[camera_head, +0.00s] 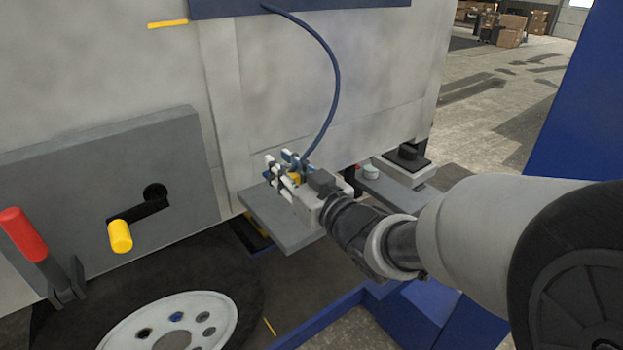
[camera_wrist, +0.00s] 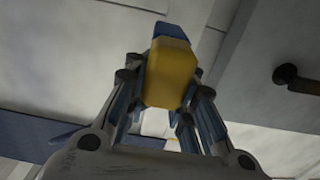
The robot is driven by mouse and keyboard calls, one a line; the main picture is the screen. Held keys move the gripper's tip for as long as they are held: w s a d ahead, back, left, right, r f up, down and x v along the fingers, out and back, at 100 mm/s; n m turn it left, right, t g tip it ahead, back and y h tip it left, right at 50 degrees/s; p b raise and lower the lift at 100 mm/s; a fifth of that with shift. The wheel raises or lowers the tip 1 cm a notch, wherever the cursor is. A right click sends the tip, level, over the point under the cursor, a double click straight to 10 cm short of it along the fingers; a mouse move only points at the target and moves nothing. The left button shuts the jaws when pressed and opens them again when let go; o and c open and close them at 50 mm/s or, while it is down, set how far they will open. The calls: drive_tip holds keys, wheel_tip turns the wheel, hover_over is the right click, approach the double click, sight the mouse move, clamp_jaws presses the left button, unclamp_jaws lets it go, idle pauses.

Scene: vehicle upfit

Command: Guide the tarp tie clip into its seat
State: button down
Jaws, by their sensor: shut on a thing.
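The clip is a yellow block (camera_wrist: 170,75) with a blue part at its far end, in the middle of the wrist view. In the head view its yellow body (camera_head: 295,178) shows small, partly hidden by the fingers. A blue cord (camera_head: 336,80) hangs from the blue tarp edge (camera_head: 230,8) and curves down to the clip area. My gripper (camera_head: 283,166) is shut on the clip, close to the grey vehicle wall and above a grey shelf. In the wrist view my gripper's fingers (camera_wrist: 166,88) flank the yellow block. I cannot make out the seat clearly.
The grey shelf (camera_head: 268,222) lies beneath my gripper. At left are a yellow-handled crank (camera_head: 120,236), a red-handled lever (camera_head: 22,232) and a wheel (camera_head: 172,318).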

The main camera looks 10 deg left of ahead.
drive_tip(key=shift+r+p, duration=0.9)
drive_tip(key=shift+r, duration=0.55)
drive_tip(key=shift+f, duration=0.1)
drive_tip(key=w+d+p, duration=0.1)
drive_tip(key=w+d, duration=0.2)
drive_tip(key=d, duration=0.8)
wheel_tip(320, 180, down, 7)
drive_tip(key=b, duration=0.5)
drive_tip(key=shift+f+b, duration=0.1)
drive_tip(key=shift+b, duration=0.3)
drive_tip(key=shift+d, duration=0.1)
drive_tip(key=shift+w+f, duration=0.1)
drive_tip(key=shift+f, duration=0.15)
drive_tip(key=shift+w+a+f, duration=0.1)
drive_tip(key=shift+a+f, duration=0.1)
drive_tip(key=shift+a, duration=0.05)
drive_tip(key=shift+w+a+f, duration=0.15)
drive_tip(key=shift+a+f, duration=0.05)
drive_tip(key=shift+f, duration=0.25)
drive_tip(key=shift+w+a+f, duration=0.1)
drive_tip(key=shift+a+f, duration=0.05)
drive_tip(key=shift+f, duration=0.25)
idle(0.8)
